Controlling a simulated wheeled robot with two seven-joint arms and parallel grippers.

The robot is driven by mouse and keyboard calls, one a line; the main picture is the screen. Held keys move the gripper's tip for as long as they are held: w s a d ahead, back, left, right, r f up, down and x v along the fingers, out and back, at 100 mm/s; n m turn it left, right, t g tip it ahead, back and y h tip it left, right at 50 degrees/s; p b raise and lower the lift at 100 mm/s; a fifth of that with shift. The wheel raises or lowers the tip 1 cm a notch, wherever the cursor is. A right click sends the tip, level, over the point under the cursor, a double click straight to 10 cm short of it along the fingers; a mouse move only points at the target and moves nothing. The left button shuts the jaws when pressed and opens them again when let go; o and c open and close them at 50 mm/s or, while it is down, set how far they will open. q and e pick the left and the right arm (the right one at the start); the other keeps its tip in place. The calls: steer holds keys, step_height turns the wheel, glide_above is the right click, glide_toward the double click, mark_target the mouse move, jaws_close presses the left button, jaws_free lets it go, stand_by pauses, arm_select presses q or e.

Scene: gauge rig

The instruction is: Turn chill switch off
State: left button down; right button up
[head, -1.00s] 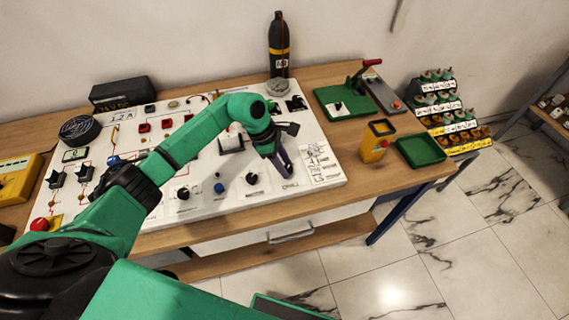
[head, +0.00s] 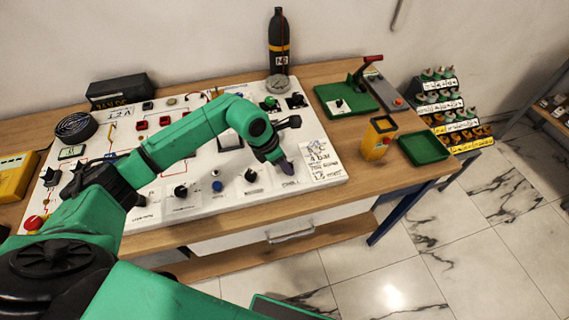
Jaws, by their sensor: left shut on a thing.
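My left gripper (head: 286,167) is at the right front of the white gauge panel (head: 235,200), its fingers pointing down. It is closed on a small control above a printed label, which I take to be the chill switch. The fingers hide that control, so its position cannot be seen, and the label is too small to read. A black knob (head: 250,175), a blue knob (head: 217,186) and another black knob (head: 181,191) stand in a row to its left. My right gripper is not in view.
A card with handwriting (head: 320,160) lies right of the gripper. A yellow device (head: 378,138), a green tray (head: 423,147) and a green press (head: 348,98) stand further right. A dark bottle (head: 279,45) stands behind the panel. A red knob (head: 33,223) is at the left.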

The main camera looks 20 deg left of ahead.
arm_select(q)
steer(key=n+t+y+b, duration=0.1)
steer(key=n, duration=0.2)
steer(key=shift+d+n+b, duration=0.15)
steer(key=shift+n+b, duration=0.15)
steer(key=shift+d+r+n+y+b, duration=0.1)
steer(key=shift+n+y+b, duration=0.6)
steer(key=shift+n, duration=0.9)
steer(key=shift+c, duration=2.2)
jaws_free()
steer(key=shift+s, duration=0.1)
steer(key=b+v, duration=0.3)
steer(key=v, duration=1.1)
steer(key=shift+s, duration=0.35)
steer(key=shift+r, duration=0.1)
